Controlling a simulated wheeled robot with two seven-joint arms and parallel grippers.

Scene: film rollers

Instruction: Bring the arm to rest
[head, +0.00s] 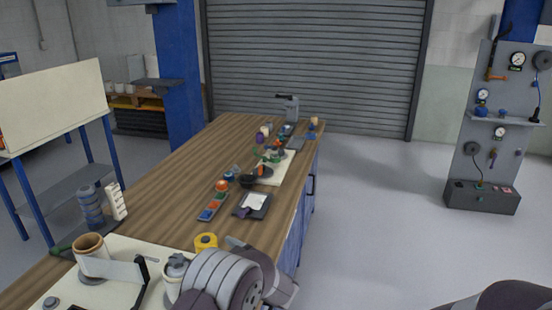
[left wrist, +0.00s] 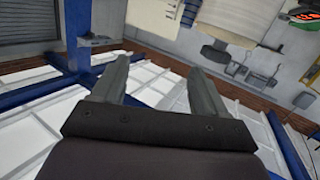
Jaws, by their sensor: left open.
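My left gripper (left wrist: 160,76) shows in the left wrist view with its two grey fingers spread wide apart. Nothing is between the fingers, and they touch nothing that I can see. Behind them the wrist view shows white panels, blue bars and a tilted stretch of the room. In the head view, a rounded grey and white arm part shows at the bottom, over the near edge of the bench; the left gripper's fingers cannot be made out there. A dark rounded shape shows at the bottom right edge. My right gripper is in neither view.
A long wooden bench (head: 170,190) carries a tray of coloured parts (head: 212,206), a black-framed pad (head: 253,205), a yellow roll (head: 206,242) and a brown cup (head: 90,252). A gauge panel (head: 488,140) stands at the right. The floor between is clear.

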